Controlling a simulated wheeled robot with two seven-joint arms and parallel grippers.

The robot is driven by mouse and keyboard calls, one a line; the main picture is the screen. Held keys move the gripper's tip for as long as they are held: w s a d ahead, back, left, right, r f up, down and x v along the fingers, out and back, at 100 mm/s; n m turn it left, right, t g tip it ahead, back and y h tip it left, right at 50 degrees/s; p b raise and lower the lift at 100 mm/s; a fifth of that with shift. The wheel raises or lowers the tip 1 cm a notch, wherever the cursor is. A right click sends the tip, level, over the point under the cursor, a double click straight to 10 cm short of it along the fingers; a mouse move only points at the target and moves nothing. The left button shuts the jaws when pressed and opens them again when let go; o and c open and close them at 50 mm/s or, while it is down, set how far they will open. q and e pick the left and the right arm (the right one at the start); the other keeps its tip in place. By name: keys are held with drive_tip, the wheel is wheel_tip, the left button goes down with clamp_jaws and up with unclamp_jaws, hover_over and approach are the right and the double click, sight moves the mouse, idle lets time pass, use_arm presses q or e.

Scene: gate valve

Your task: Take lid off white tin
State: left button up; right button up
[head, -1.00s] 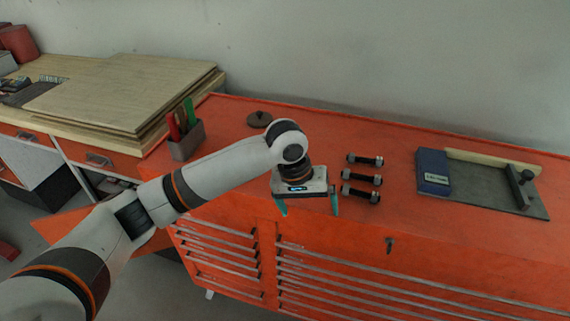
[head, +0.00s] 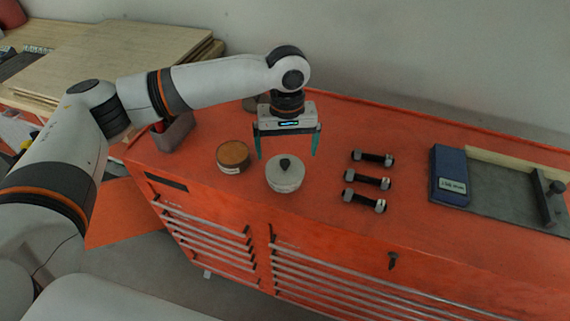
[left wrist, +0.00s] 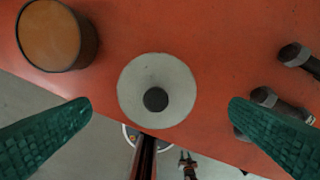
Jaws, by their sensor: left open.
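The white tin (head: 284,181) stands upright on the orange cabinet top, its round pale lid (head: 285,168) on it with a black knob (head: 285,162). In the left wrist view the lid (left wrist: 138,82) and knob (left wrist: 155,99) show from above, between the two teal fingers and ahead of them. My left gripper (head: 287,156) is open and empty, with its fingers pointing down, above and behind the tin in the head view. The tin's side is hidden in the left wrist view (left wrist: 160,112). My right gripper is not in view.
A tin with a brown top (head: 233,156) stands left of the white tin. Several black bolts with grey nuts (head: 367,181) lie to its right. A blue box (head: 449,175) and a grey plate (head: 500,205) lie farther right. The front edge is close to the tin.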

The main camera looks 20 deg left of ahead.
sight(285, 160)
use_arm(q)
drive_tip(key=f, duration=0.1)
drive_tip(key=p, duration=0.1)
drive_tip(key=f, duration=0.1)
drive_tip(key=shift+w+a+f+p, duration=0.1)
drive_tip(key=shift+a+f+p, duration=0.15)
drive_tip(key=shift+f+p, duration=0.1)
wheel_tip(285, 160, down, 2)
drive_tip(key=shift+f, duration=0.45)
drive_tip(key=c, duration=0.8)
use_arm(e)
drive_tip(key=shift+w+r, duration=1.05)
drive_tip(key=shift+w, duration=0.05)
